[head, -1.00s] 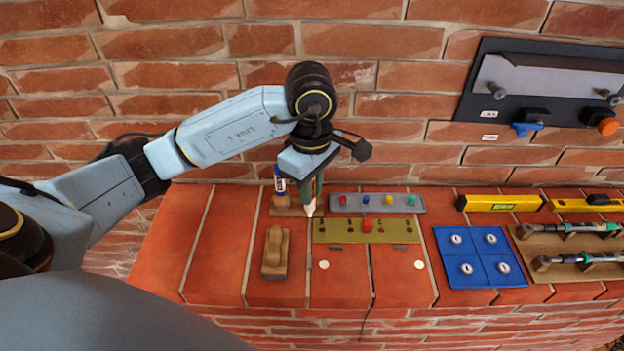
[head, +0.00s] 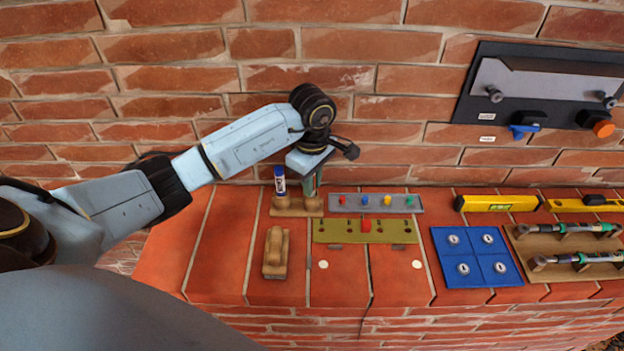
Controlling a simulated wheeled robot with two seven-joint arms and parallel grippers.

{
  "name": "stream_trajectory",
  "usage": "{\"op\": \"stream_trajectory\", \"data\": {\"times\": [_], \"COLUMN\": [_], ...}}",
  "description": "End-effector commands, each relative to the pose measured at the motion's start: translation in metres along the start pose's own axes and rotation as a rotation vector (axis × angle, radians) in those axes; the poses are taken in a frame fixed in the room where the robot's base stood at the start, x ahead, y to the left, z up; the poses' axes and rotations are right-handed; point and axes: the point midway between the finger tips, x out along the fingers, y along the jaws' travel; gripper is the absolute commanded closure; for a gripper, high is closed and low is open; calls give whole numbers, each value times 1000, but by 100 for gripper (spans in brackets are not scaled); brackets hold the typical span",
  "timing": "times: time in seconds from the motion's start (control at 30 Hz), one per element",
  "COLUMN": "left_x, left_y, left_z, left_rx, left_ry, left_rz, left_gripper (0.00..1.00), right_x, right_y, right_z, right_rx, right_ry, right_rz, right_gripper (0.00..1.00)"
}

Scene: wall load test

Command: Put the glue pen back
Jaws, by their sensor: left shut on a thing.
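My left gripper (head: 311,182) is shut on the glue pen (head: 309,188), a slim green thing that is mostly hidden by the fingers. The gripper points down over the right seat of a small wooden holder (head: 296,211). The pen's lower end meets the top of that seat; its white tip is out of sight, and I cannot tell how deep it sits. A white pen with a blue cap (head: 280,180) stands upright in the holder's left seat, just left of the gripper. My right gripper is not in view.
A grey strip with coloured pegs (head: 345,203) and an olive board with a red knob (head: 330,232) lie right of the holder. A wooden block (head: 276,254) lies in front. A blue panel (head: 450,282) and yellow level (head: 496,203) are farther right. The brick wall rises close behind.

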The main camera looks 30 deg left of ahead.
Motion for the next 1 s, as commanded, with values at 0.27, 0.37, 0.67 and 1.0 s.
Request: {"op": "stream_trajectory", "data": {"times": [0.27,0.37,0.67,1.0], "left_x": [1,4,3,-16], "left_y": [0,0,0,1], "left_z": [0,0,0,-1], "left_rx": [0,1,0,1], "left_ry": [0,1,0,2], "left_rz": [2,1,1,6], "left_gripper": [100,81,61,61], "right_x": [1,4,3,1], "right_y": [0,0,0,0], "right_z": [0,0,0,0], "right_rx": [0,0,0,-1], "right_ry": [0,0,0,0], "right_rz": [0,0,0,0], "right_gripper": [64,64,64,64]}}
